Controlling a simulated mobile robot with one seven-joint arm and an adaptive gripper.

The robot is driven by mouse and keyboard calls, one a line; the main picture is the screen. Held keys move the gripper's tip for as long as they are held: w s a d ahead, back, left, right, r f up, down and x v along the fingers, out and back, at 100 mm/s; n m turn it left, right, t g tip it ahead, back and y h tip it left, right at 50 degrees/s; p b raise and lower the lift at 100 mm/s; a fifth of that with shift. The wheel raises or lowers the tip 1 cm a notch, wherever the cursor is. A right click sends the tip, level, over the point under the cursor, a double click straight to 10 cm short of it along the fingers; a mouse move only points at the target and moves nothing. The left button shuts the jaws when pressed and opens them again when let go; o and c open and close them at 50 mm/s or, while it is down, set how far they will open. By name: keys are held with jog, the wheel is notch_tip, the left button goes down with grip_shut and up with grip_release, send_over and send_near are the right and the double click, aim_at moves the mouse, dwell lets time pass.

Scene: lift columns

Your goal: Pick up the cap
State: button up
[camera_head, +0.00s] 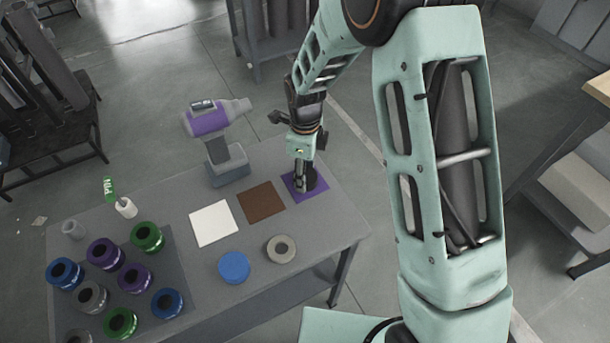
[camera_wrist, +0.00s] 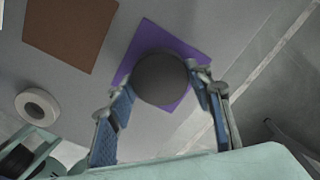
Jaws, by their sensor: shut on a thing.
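The cap (camera_wrist: 161,78) is a dark grey round disc in the wrist view, over a purple square (camera_wrist: 192,44) on the table. My gripper (camera_wrist: 163,82) is shut on it, with one fingertip at each side of its rim. In the head view my gripper (camera_head: 304,184) is low over the purple square (camera_head: 293,189) at the table's right end, and the cap is mostly hidden by the fingers. I cannot tell whether the cap touches the square.
Brown (camera_head: 261,202) and white (camera_head: 213,223) squares lie left of the purple one. A blue disc (camera_head: 233,267) and a grey ring (camera_head: 281,249) lie in front. A purple and grey power tool (camera_head: 215,140) stands behind. Several coloured ringed parts stand on a dark mat (camera_head: 180,265) at left.

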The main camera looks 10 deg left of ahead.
jog(key=shift+r, duration=0.1)
jog(key=shift+w+r, duration=0.1)
jog(key=shift+r, duration=0.4)
notch_tip(320, 180, up, 2)
jog(key=shift+r, duration=0.2)
jog(key=s+a+r, duration=0.2)
jog(key=s+r, duration=0.9)
jog(key=s, duration=0.3)
jog(key=shift+a+r, duration=0.15)
jog(key=shift+a, duration=0.1)
jog(key=shift+w, duration=0.1)
